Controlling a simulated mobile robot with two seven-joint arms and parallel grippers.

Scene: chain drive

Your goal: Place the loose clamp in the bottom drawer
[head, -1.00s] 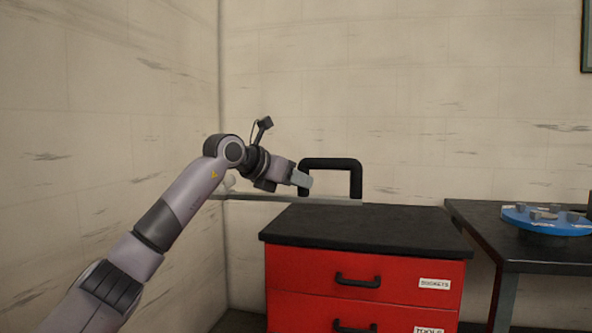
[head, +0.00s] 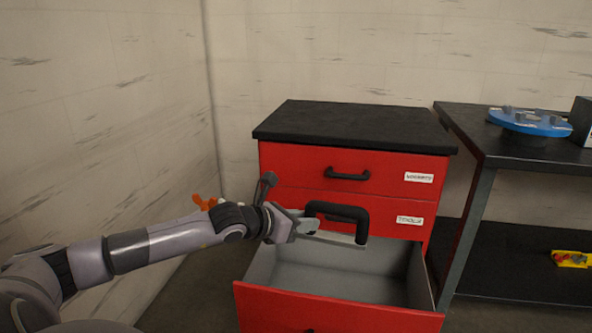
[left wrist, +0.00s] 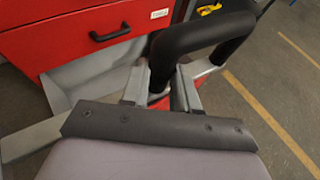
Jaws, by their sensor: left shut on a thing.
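The clamp has a black U-shaped grip (head: 340,210) and a grey metal bar (head: 338,239). My left gripper (head: 306,228) is shut on it and holds it over the open bottom drawer (head: 335,308), near the drawer's back. The clamp seems to be in the air; the exact gap to the drawer walls is unclear. In the left wrist view the gripper's fingers (left wrist: 160,92) are beside the black grip (left wrist: 195,35), with the grey bar running out to both sides. The drawer's visible inside looks grey and empty. My right gripper is not in view.
The red cabinet (head: 300,165) has two shut upper drawers with black handles. A dark table (head: 465,140) to its right bears a blue disc (head: 530,122) with small parts. A yellow item (head: 570,258) lies on its lower shelf. A wall stands close on the left.

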